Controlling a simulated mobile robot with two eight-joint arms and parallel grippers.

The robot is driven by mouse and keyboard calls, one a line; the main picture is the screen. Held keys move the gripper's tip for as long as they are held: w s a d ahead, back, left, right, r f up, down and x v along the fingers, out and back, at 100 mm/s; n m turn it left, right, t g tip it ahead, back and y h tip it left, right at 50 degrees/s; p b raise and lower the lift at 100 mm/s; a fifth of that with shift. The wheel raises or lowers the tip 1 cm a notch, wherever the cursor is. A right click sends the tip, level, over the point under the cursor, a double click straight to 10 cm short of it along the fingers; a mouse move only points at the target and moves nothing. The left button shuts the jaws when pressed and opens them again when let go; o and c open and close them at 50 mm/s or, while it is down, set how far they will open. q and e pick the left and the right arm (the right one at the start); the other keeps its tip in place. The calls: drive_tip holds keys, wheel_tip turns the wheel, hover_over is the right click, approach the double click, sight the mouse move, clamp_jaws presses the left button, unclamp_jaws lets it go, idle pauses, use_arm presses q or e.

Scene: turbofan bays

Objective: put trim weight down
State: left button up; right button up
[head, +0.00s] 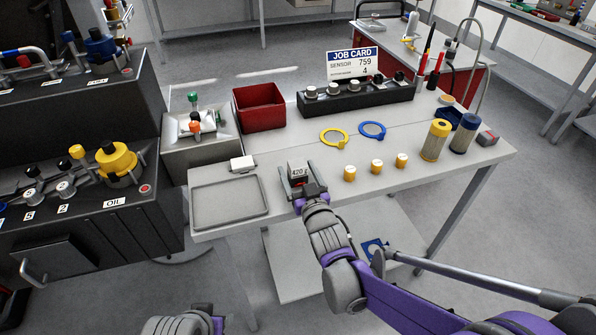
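The trim weight, a small grey block marked 420 (298,171), is between the two fingers of my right gripper (300,182), over the front middle of the light grey workbench. The fingers flank it closely on both sides and appear shut on it. The underside of the weight is hidden, so I cannot tell whether it touches the bench top. Part of my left arm shows at the bottom edge, but its fingers are out of view.
A shallow grey tray (230,222) and a small white block (242,163) lie left of the gripper. Several yellow-topped pieces (376,167) stand to the right. Yellow (334,144) and blue (372,136) rings, a red bin (259,113) and a black socket strip (357,98) are behind.

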drive_tip(key=shift+r, duration=0.2)
drive_tip(key=v, duration=1.2)
